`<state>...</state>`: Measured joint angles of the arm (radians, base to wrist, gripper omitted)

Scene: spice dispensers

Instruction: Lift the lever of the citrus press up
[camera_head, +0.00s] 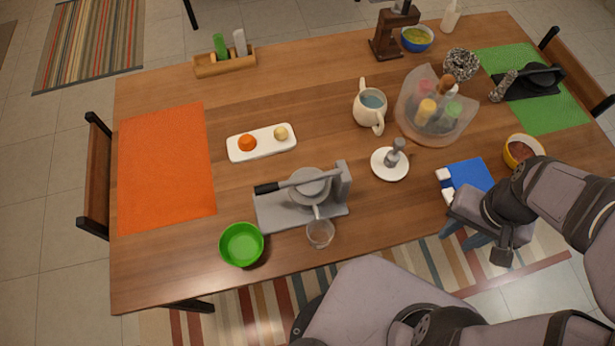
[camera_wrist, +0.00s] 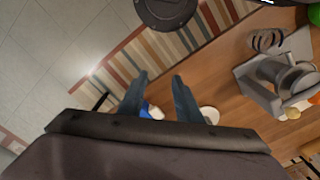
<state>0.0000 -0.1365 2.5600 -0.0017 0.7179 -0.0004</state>
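The citrus press (camera_head: 330,208) is grey and stands near the front middle of the table. Its lever (camera_head: 290,182) lies low, almost level across the top, with the black handle (camera_head: 266,188) pointing left. The press also shows at the right of the wrist view (camera_wrist: 262,92), partly cut off by the frame. My gripper (camera_head: 460,238) is well to the right of the press, near the table's front edge. In the wrist view my gripper (camera_wrist: 159,77) has its two blue-grey fingers apart with nothing held between them.
A clear glass (camera_head: 320,234) stands in front of the press and a green bowl (camera_head: 241,245) at its front left. A white tray (camera_head: 262,151) is behind it. A white dish with a grey tool (camera_head: 390,164) and a blue box (camera_head: 470,175) lie between press and arm.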

